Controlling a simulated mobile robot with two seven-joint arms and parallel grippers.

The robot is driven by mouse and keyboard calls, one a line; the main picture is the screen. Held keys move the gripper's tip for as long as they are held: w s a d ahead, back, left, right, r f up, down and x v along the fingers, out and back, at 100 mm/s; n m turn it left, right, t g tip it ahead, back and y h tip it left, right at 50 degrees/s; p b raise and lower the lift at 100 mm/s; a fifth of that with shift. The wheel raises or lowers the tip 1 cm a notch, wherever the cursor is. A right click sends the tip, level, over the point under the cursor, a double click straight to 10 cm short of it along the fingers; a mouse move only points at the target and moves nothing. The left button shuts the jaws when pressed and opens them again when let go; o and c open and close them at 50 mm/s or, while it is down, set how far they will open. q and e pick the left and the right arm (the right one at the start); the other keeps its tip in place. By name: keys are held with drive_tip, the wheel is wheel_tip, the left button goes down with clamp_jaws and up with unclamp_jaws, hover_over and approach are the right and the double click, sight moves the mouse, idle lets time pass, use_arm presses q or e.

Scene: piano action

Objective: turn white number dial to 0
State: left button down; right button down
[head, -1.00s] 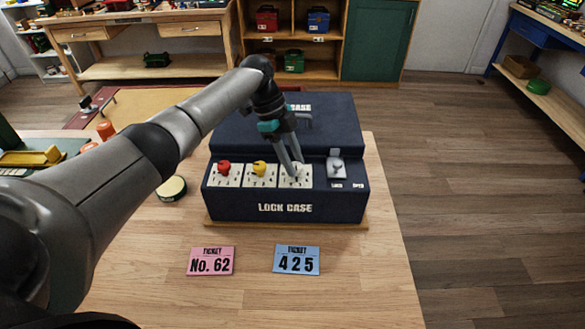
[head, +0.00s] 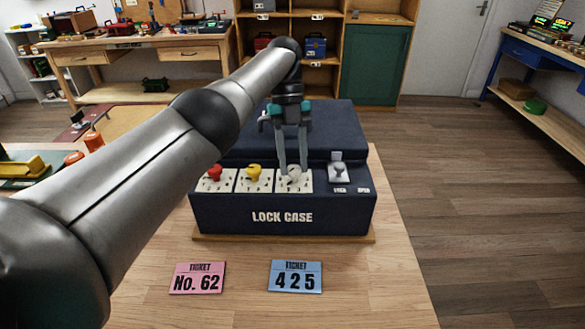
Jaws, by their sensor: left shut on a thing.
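The dark blue lock case (head: 340,218) stands on the wooden table. On its front panel are a red dial (head: 214,173), a yellow dial (head: 254,173) and, to their right, the white number dial (head: 294,172), each on a white number plate. My left gripper (head: 293,170) reaches down over the case from behind the panel and is shut on the white dial. The fingers partly cover the dial and its plate, and the numbers are too small to read. My right gripper is not in view.
A grey latch switch (head: 338,173) sits right of the white dial. A pink ticket "No. 62" (head: 197,278) and a blue ticket "425" (head: 295,276) lie in front of the case. The table's right side is clear.

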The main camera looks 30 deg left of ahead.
sight(294, 166)
use_arm(q)
drive_tip(key=shift+f+m+b, duration=0.1)
drive_tip(key=shift+m+b, duration=0.25)
drive_tip(key=shift+m, duration=0.15)
drive_tip(key=c, duration=0.5)
unclamp_jaws()
wheel_tip(294, 166, up, 20)
drive_tip(key=p, duration=1.7)
